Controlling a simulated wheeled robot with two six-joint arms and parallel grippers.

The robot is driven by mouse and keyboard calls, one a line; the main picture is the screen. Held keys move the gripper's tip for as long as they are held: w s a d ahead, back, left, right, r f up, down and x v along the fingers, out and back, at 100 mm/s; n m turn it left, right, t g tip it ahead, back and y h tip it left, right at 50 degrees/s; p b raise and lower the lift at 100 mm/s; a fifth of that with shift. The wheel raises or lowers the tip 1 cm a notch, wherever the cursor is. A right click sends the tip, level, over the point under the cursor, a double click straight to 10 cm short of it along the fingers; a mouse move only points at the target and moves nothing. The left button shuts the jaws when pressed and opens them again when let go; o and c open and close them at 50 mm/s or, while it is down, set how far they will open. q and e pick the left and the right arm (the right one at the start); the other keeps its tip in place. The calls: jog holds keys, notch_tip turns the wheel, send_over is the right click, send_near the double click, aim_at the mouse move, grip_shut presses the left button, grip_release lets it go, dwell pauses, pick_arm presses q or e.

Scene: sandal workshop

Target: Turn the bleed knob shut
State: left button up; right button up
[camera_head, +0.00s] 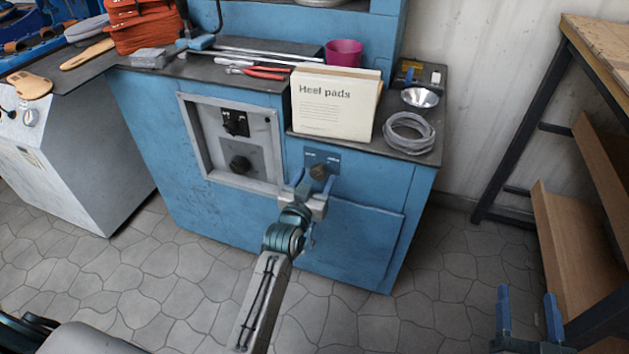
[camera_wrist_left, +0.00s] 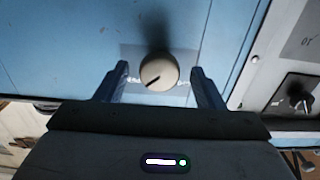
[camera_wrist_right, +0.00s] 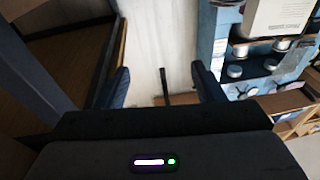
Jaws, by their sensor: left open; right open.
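A round knob, tan in the left wrist view (camera_wrist_left: 160,74) with a dark pointer line slanting toward lower left, sits on a grey label plate on the blue cabinet front. In the head view the knob (camera_head: 318,172) looks brownish and is partly behind my left gripper (camera_head: 310,184). The plate's lettering is too small to read. My left gripper is open, and in its wrist view its fingers lie on either side of the knob with gaps showing; whether the tips reach its depth I cannot tell. My right gripper (camera_head: 527,308) is open and empty at the lower right.
A framed grey panel (camera_head: 185,122) with two dark knobs is left of the plate. On the cabinet top stand a Heel pads box (camera_head: 332,105), a clear tube coil (camera_head: 409,133), a metal bowl (camera_head: 420,97) and pliers (camera_head: 262,72). A shelf rack (camera_head: 541,95) stands at the right.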

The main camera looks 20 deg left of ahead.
pick_arm(q)
jog(key=shift+c, duration=0.4)
